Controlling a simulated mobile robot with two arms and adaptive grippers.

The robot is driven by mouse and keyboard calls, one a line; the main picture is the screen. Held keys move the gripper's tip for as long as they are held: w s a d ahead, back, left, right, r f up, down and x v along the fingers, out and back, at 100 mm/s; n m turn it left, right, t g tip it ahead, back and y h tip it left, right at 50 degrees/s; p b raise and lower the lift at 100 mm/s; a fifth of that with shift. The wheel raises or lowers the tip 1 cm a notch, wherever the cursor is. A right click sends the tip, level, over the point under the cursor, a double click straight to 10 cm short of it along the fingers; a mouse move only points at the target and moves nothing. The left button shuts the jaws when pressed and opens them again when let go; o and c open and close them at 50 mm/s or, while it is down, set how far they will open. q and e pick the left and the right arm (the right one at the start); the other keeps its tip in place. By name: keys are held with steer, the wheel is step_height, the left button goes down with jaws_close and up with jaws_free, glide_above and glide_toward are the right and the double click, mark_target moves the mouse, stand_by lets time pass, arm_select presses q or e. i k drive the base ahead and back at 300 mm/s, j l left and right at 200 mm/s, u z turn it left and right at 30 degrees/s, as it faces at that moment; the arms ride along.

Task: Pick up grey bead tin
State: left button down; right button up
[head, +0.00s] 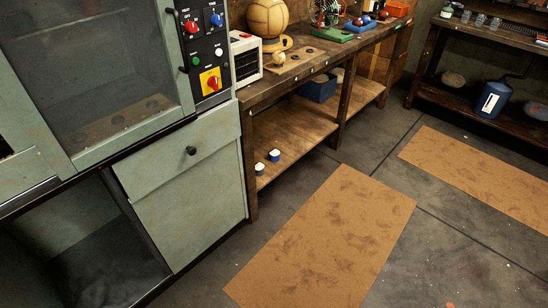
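I cannot pick out the grey bead tin for sure. Several small greyish containers (480,19) stand in a row on the dark workbench (503,38) at the upper right; they are too small to tell what they are. Neither of my grippers shows in the head view.
A green cabinet (190,200) with a control panel (205,45) fills the left. The wooden bench top holds a leather ball (267,17) and a white box (246,58). A blue jug (493,98) sits under the right bench. Brown mats (325,240) lie on open floor.

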mark_target(259, 167)
steer(key=i+l+u, duration=0.15)
steer(key=i+l, duration=0.2)
steer(key=i+l+u, duration=0.15)
steer(key=i+l, duration=0.2)
steer(key=i+l+u, duration=0.15)
steer(key=i+l, duration=0.15)
steer(key=l, duration=0.25)
steer(key=i+l+u, duration=0.15)
steer(key=l, duration=0.35)
steer(key=i, duration=0.1)
